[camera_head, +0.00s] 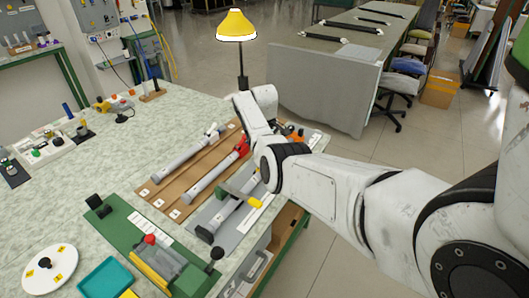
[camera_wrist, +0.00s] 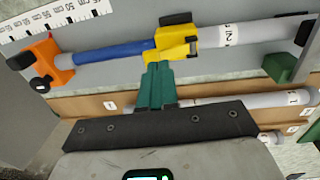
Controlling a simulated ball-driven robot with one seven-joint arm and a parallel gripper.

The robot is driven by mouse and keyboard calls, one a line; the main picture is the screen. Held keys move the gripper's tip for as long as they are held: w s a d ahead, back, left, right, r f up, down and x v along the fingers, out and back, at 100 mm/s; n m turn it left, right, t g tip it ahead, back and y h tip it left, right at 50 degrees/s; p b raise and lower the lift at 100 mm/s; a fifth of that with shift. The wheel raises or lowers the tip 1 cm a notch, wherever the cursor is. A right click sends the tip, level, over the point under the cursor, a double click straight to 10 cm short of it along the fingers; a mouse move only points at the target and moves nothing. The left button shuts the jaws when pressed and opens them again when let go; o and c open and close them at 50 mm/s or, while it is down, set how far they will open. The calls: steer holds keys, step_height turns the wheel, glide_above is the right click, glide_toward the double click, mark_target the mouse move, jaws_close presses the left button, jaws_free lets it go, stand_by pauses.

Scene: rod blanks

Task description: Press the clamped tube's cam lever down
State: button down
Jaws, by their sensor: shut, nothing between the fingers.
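The clamped tube (camera_wrist: 245,35) is pale grey with a printed label, and a blue section (camera_wrist: 112,52) runs to its left. A yellow clamp piece with a black top, seemingly the cam lever (camera_wrist: 178,42), sits across it. My gripper (camera_wrist: 158,68) is shut and empty, its green fingertips right at the yellow piece's lower edge; I cannot tell if they touch. In the head view, the tube (camera_head: 223,220) lies in the grey fixture with a yellow part (camera_head: 254,201) beside it. My arm hides the gripper and the fixture's far end there.
An orange stop (camera_wrist: 52,62) holds the left end by a ruler (camera_wrist: 60,15); a green support (camera_wrist: 281,66) stands at the right. Two more tubes (camera_head: 180,157) (camera_head: 212,178) lie on wooden racks. A green fixture (camera_head: 150,250) and teal tray (camera_head: 106,278) are at the front.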

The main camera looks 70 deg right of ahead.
steer(key=shift+a, duration=0.2)
steer(key=shift+w+a+f+p, duration=0.15)
steer(key=shift+a+f+p, duration=0.1)
steer(key=shift+a+p, duration=0.4)
steer(key=shift+d, duration=0.1)
steer(key=shift+w+a+r+p, duration=0.1)
steer(key=shift+a+r+p, duration=0.1)
steer(key=shift+r+p, duration=0.5)
step_height(320, 180, up, 12)
steer(key=d, duration=0.2)
steer(key=shift+s+d+f, duration=0.2)
steer(key=shift+s+d, duration=0.15)
